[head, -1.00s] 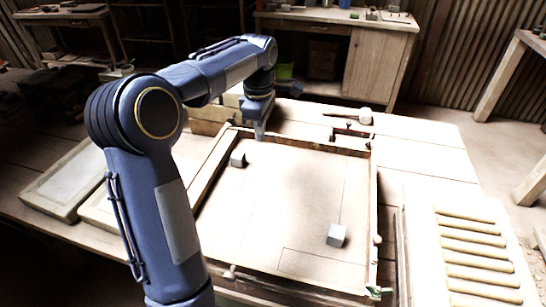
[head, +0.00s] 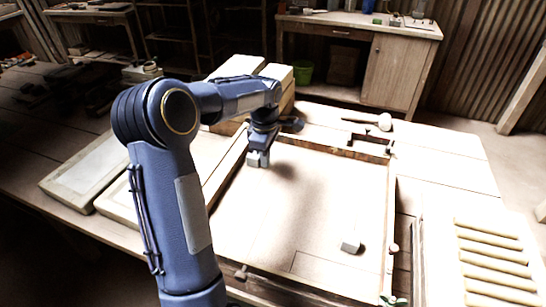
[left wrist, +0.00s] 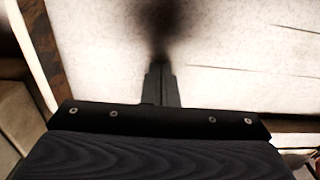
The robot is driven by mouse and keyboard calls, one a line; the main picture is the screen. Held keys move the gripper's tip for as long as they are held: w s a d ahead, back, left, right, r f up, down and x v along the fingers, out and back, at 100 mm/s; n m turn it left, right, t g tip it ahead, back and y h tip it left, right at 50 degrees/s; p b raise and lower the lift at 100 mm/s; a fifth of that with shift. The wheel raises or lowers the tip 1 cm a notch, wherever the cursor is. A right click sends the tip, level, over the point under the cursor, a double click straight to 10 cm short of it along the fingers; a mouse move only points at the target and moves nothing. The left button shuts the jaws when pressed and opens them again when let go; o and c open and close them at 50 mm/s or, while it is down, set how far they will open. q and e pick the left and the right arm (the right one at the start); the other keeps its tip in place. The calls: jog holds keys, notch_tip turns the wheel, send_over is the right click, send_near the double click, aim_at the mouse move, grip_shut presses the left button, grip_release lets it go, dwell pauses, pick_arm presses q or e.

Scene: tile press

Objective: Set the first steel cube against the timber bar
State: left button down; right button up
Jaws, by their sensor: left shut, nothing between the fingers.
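A small grey steel cube (head: 253,159) sits near the left rail of the framed board. My left gripper (head: 264,162) is shut, pointing down close beside this cube; whether they touch cannot be told. In the left wrist view its fingers (left wrist: 161,84) are together over the pale board, with nothing between them and no cube visible. A second steel cube (head: 351,245) sits near the board's front right. A brown timber bar (head: 345,150) runs along the board's far edge. My right gripper is out of view.
The pale board (head: 300,215) is clear between the cubes. A mallet (head: 380,122) lies beyond the far bar. Pale blocks (head: 235,66) stand behind my arm. Framed panels (head: 90,175) lie at left, and a rack of rods (head: 490,260) at right.

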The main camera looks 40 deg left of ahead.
pick_arm(q)
jog(key=shift+a, duration=0.1)
jog(key=shift+s+a+r+p, duration=0.1)
jog(key=shift+s+a+p, duration=0.1)
jog(key=shift+a, duration=0.4)
jog(key=shift+s+a+p, duration=0.15)
jog(key=shift+a+p, duration=0.05)
jog(key=shift+a, duration=0.4)
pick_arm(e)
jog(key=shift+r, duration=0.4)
pick_arm(q)
jog(key=shift+d, duration=0.1)
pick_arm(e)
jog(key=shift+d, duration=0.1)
